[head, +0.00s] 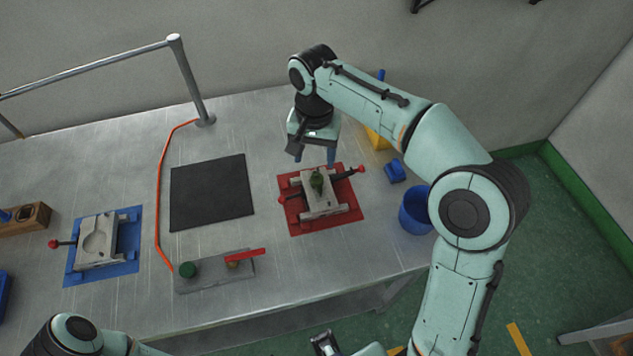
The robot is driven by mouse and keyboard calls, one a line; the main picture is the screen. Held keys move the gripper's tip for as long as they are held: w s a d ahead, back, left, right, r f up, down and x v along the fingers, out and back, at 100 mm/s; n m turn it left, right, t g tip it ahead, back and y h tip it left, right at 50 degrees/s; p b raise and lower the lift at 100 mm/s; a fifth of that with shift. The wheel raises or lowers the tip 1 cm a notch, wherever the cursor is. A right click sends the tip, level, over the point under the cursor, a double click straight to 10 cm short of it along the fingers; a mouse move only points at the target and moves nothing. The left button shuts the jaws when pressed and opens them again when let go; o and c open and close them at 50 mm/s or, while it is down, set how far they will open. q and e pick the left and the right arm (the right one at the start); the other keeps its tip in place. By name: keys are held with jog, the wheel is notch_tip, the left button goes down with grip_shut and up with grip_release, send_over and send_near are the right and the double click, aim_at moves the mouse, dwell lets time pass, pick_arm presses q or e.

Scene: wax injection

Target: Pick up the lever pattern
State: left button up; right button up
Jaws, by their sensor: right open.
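The lever pattern appears to be the small dark green piece (316,183) lying on the grey mould half (322,205). That mould half sits on the red mat (296,226) at the right of the table. My right gripper (315,157) is open and points down, just behind and above the green piece. Its two blue fingertips are apart, with nothing seen between them. I cannot tell its exact height above the mould. My left arm shows only in part at the bottom edge. A dark piece there may belong to my left gripper, but its fingers are not visible.
Red-knobbed handles (361,169) stick out beside the mould. A blue cup (415,210) and a small blue block (395,171) stand to the right. Another mould half (98,242) lies on a blue mat (74,278). A black mat (211,192) is bare. A grey plate (205,283) carries a green knob.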

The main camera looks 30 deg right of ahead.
send_over(317, 179)
jog(key=f, duration=0.4)
jog(key=shift+a+f+b, duration=0.1)
jog(key=shift+a+b, duration=0.2)
jog(key=shift+a, duration=0.05)
jog(key=f, duration=0.5)
jog(key=shift+d+b, duration=0.35)
jog(key=shift+c, duration=0.3)
jog(key=c, duration=1.1)
jog(key=shift+o, duration=0.2)
jog(key=shift+r, duration=0.1)
